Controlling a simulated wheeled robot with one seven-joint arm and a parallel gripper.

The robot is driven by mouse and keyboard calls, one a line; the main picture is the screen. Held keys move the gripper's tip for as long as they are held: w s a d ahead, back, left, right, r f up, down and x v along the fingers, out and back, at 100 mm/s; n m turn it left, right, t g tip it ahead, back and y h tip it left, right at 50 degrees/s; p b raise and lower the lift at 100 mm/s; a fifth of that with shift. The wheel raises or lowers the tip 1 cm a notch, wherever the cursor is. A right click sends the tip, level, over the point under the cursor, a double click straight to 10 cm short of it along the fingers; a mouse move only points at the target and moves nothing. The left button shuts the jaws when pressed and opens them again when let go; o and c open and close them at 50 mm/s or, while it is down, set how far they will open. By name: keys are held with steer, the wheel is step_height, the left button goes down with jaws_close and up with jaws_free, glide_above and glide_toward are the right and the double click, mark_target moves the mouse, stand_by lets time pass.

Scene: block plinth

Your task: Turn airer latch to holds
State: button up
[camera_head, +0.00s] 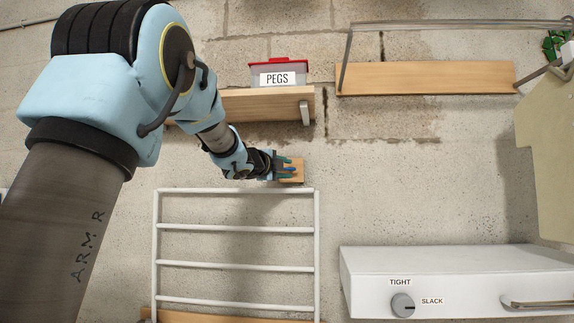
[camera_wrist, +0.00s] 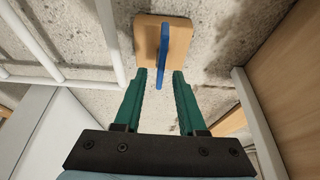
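The airer latch is a blue lever (camera_wrist: 163,48) on a small wooden block (camera_wrist: 181,39) fixed to the wall. In the head view the block (camera_head: 296,179) sits just above the top right corner of the white airer rack (camera_head: 235,228). My gripper (camera_wrist: 159,74) is open, with its green fingers pointing at the block. The lever's near end lies between the fingertips, with a visible gap on each side. In the head view my gripper (camera_head: 286,168) partly covers the lever and block. I see no "holds" marking.
A wooden shelf (camera_head: 245,103) with a PEGS box (camera_head: 288,73) is above my gripper. A second shelf (camera_head: 425,78) is at upper right. A white unit (camera_head: 450,272) with a TIGHT/SLACK knob (camera_head: 403,305) is at lower right. Bare wall lies right of the latch.

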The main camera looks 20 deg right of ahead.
steer(key=shift+w+d, duration=0.35)
steer(key=shift+d, duration=0.1)
jaws_close()
stand_by(0.3)
